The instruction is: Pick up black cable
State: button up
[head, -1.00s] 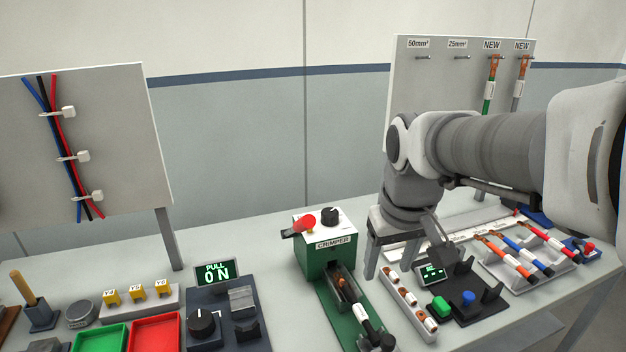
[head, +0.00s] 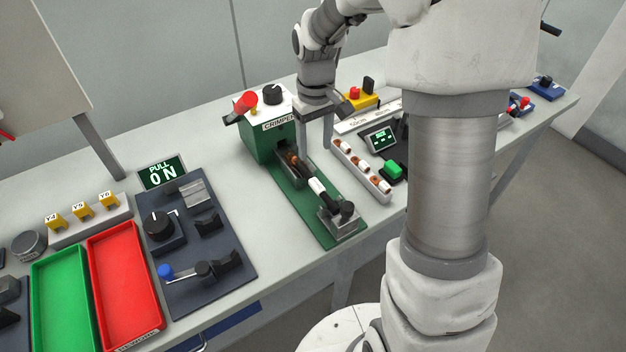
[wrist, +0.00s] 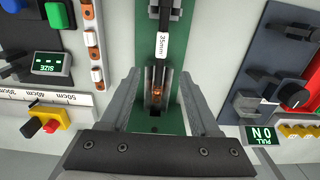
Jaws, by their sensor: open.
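The black cable (head: 323,198) lies lengthwise in the green crimper (head: 262,146), with a white label and a copper lug at its crimper end. In the wrist view the black cable (wrist: 162,72) runs away from me, its label reading 35mm². My gripper (head: 314,138) is open and empty, pointing down above the crimper bed. In the wrist view the gripper (wrist: 159,84) has one finger on each side of the cable's lug end. I cannot tell how far above the cable the fingertips are.
A rack of white-sleeved copper lugs (head: 346,158) stands right of the crimper, beside a tester with a green button (head: 393,169). A dark pull-test fixture (head: 210,258) and red tray (head: 124,283) are to the left.

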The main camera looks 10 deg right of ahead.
aim_at(314, 180)
notch_tip(314, 180, down, 11)
jog(key=shift+a+r, duration=0.1)
dwell(0.4)
grip_shut()
